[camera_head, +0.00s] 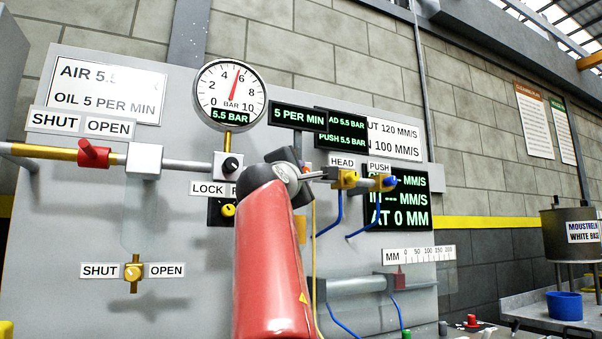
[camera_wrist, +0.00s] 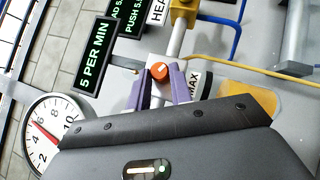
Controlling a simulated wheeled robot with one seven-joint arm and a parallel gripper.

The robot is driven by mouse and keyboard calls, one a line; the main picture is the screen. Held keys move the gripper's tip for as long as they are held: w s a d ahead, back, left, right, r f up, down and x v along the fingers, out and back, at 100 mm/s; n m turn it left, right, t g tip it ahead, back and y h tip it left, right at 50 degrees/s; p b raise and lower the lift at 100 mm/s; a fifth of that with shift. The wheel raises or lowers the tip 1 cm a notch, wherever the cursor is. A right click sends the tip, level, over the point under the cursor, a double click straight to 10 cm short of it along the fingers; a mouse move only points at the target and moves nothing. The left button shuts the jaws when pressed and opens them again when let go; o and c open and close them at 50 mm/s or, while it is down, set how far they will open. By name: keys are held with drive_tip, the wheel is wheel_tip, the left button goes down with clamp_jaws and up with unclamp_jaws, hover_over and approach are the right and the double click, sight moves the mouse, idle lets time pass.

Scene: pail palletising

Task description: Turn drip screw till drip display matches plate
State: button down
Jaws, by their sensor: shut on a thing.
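The drip screw (camera_wrist: 160,70) is an orange-red knob on a pale block in the wrist view. My gripper (camera_wrist: 160,82) has its two purple fingers shut on it, one on each side. In the head view my red arm hides the screw and most of the gripper. The drip display (camera_head: 298,116) reads 5 PER MIN in green; it also shows in the wrist view (camera_wrist: 95,54). The white plate (camera_head: 108,87) at the upper left reads OIL 5 PER MIN; the end of its AIR line is blurred.
The round gauge (camera_head: 231,96) reads 5.5 BAR. A red-handled valve (camera_head: 94,154) and a brass valve (camera_head: 134,271) are at the left. The head valve (camera_head: 346,179) and push valve (camera_head: 384,183) lie close right of my gripper, with blue hoses below.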

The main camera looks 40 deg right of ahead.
drive_tip(key=c, duration=1.3)
unclamp_jaws()
drive_tip(key=shift+o, duration=0.2)
drive_tip(key=b+v, duration=0.5)
drive_tip(key=v, duration=0.2)
drive_tip(key=shift+s+a, duration=0.3)
drive_tip(key=shift+f, duration=0.1)
